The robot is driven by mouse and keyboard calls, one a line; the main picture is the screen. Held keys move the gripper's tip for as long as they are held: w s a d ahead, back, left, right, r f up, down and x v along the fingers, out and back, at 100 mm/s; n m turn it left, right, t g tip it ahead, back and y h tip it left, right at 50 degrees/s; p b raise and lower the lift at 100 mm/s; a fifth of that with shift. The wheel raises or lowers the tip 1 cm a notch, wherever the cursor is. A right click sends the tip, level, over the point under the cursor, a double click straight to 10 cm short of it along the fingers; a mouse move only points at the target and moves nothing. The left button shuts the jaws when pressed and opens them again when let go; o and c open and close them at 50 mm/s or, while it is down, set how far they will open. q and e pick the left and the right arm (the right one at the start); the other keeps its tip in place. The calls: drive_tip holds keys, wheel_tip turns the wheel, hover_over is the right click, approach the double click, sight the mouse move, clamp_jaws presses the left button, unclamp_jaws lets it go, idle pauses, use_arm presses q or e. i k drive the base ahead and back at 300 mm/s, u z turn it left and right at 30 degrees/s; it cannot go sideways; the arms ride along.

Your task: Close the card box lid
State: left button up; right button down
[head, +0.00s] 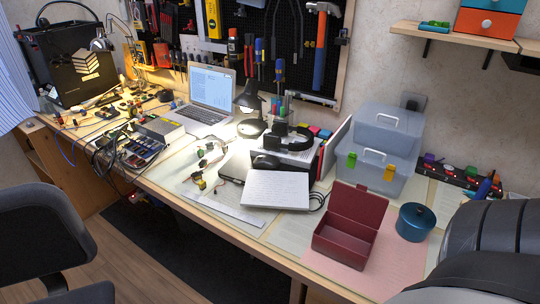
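The card box (340,243) is a dark red, open-topped box near the front edge of the bench, right of centre. Its lid (357,206) stands up at the back of the box, tilted open, and the empty-looking inside shows. The box sits on or beside a pink sheet. A part of my arm fills the lower right corner, right of the box. Neither of my grippers shows in the head view.
The pink sheet (360,275) in front is bare. A black chair (40,240) is at lower left.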

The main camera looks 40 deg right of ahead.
sight(358, 205)
drive_tip(key=u, duration=0.85)
drive_tip(key=k, duration=0.95)
drive_tip(key=z, duration=1.5)
